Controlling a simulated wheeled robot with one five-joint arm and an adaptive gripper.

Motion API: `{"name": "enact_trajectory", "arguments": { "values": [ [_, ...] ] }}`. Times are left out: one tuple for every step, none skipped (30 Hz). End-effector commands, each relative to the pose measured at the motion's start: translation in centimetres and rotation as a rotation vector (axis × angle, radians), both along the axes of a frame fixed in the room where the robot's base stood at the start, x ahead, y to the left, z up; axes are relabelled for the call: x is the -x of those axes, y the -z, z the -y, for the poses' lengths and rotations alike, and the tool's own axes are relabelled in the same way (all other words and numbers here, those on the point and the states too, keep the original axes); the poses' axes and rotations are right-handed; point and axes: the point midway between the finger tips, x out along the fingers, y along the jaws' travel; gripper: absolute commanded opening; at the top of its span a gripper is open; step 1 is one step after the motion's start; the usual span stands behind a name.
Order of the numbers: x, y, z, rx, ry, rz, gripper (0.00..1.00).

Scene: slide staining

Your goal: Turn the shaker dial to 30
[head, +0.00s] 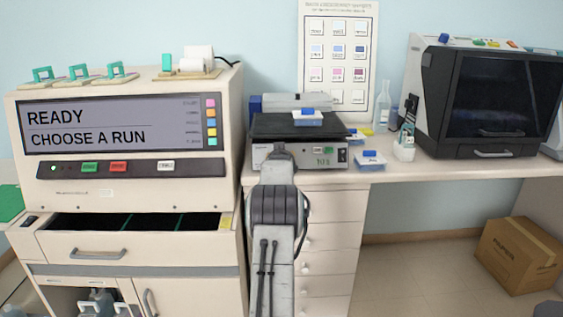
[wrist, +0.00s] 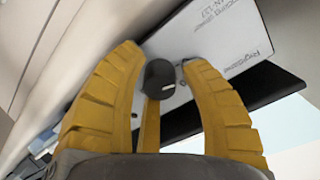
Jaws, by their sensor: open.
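The shaker (head: 265,157) stands on the bench, a pale box with a dark platform (head: 270,125) on top. In the wrist view, a black round dial (wrist: 160,78) sits on the shaker's pale front panel (wrist: 225,35). My gripper (wrist: 162,60) is open, with yellow fingers on both sides of the dial and visible gaps between. A further yellow finger shows below it. In the head view my arm hides the gripper and the dial. I cannot read the dial's setting.
A blue-lidded box (head: 308,118) rests on the shaker platform; another (head: 370,160) is on the bench to the right. A large stainer (head: 130,185) with an open drawer stands close on the left.

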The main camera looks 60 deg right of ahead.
Motion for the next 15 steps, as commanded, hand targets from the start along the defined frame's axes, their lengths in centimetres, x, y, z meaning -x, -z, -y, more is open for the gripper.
{"name": "enact_trajectory", "arguments": {
  "values": [
    [0.0, 0.02, -0.01, 0.0, 0.0, 0.0, 0.41],
    [0.0, 0.02, -0.01, 0.0, 0.0, 0.0, 0.44],
    [0.0, 0.02, -0.01, 0.0, 0.0, 0.0, 0.4],
    [0.01, 0.02, -0.01, 0.0, 0.0, 0.0, 0.38],
    [0.01, 0.02, -0.01, 0.0, 0.0, 0.0, 0.35],
    [0.01, 0.02, -0.01, 0.0, 0.0, 0.0, 0.31],
    [0.01, 0.02, -0.01, 0.0, 0.0, 0.0, 0.29],
    [0.01, 0.02, -0.01, 0.0, 0.0, 0.0, 0.26],
    [0.01, 0.02, -0.01, -0.001, 0.0, 0.0, 0.22],
    [0.01, 0.03, -0.02, -0.001, 0.0, 0.0, 0.2],
    [0.0, 0.03, -0.02, -0.001, 0.0, 0.0, 0.17],
    [-0.01, 0.04, -0.03, -0.001, 0.0, 0.0, 0.13],
    [-0.01, 0.05, -0.04, -0.001, 0.0, 0.0, 0.11],
    [-0.01, 0.06, -0.03, -0.002, -0.001, -0.001, 0.08],
    [-0.02, 0.08, -0.04, -0.002, -0.001, -0.001, 0.05]
  ]
}}
